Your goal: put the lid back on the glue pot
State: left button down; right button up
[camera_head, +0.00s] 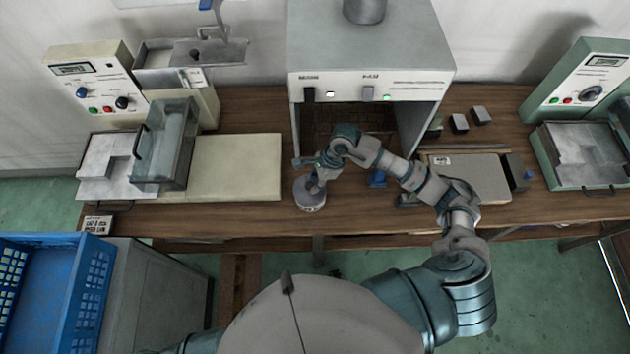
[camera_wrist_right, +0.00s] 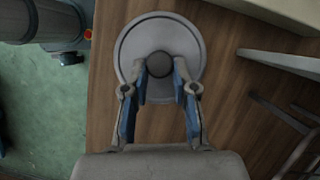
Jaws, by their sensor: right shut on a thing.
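In the wrist view, my right gripper (camera_wrist_right: 160,75) is shut on the dark round knob of the grey lid (camera_wrist_right: 184,45). The lid lies over the pot's place and hides the pot beneath it. I cannot tell whether it rests on the rim or hovers slightly above. My left gripper is not in view.
A hooded cabinet (camera_head: 370,50) stands behind the pot. A cream board (camera_head: 235,168) lies left of it, and a small blue object (camera_head: 377,179) lies to the right. A grey panel (camera_head: 480,178) lies farther right. A blue crate (camera_head: 45,290) stands at the front left.

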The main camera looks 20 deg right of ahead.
jog(key=shift+f+b, duration=0.1)
jog(key=shift+b, duration=0.2)
dwell(0.6)
dwell(0.3)
jog(key=o, duration=1.4)
jog(key=shift+r+p, duration=1.85)
jog(key=shift+r, duration=1.7)
grip_shut()
